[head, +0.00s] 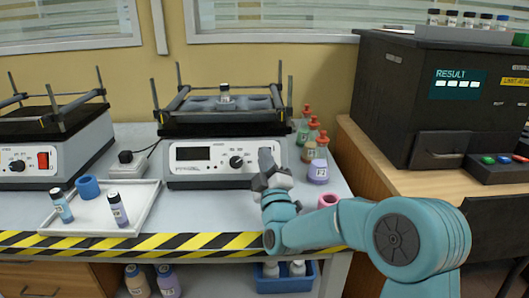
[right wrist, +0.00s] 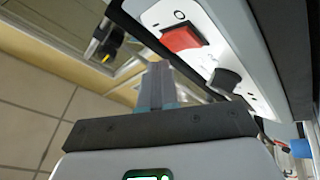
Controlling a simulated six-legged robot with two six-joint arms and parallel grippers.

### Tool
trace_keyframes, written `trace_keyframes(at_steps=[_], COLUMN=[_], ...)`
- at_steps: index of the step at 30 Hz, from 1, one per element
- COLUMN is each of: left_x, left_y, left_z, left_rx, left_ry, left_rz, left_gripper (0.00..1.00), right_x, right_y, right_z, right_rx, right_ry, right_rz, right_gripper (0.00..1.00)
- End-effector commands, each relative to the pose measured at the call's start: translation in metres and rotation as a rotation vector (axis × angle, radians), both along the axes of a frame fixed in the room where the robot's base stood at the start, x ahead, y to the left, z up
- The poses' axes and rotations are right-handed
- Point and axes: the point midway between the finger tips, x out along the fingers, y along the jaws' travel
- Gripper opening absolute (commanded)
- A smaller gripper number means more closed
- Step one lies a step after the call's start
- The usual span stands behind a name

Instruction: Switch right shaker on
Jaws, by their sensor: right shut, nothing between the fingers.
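The right shaker (head: 200,180) stands on the bench in the middle of the head view, with a dark display (head: 193,153) and a black knob (head: 236,162) on its white front. Its red rocker switch (right wrist: 182,38) shows in the right wrist view, between a printed circle mark and the knob side; my gripper hides it in the head view. My right gripper (head: 267,160) is shut and empty in front of the right end of the shaker's front. In the right wrist view its fingertips (right wrist: 158,68) are close to the switch; I cannot tell whether they touch.
The left shaker (head: 50,183) has its own red switch. A white tray (head: 85,222) with vials stands in front. Red-capped bottles (head: 318,170) stand right of the right shaker, and a pink ring (head: 328,200) lies nearby. A black analyser (head: 400,110) is at right.

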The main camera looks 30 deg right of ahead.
Motion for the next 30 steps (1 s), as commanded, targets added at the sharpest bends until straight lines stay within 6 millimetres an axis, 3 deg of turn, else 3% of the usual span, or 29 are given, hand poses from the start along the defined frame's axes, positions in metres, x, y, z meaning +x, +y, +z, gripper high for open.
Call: trace_keyframes(at_steps=[30], left_x=[0.0], left_y=[0.0], left_z=[-0.011], left_rx=[0.0], left_ry=[0.0], left_rz=[0.0], left_gripper=[0.57], right_x=[0.008], right_y=[-0.005], right_z=[-0.006], right_rx=[0.002], right_ry=[0.004], right_rz=[0.001], right_gripper=[0.0])
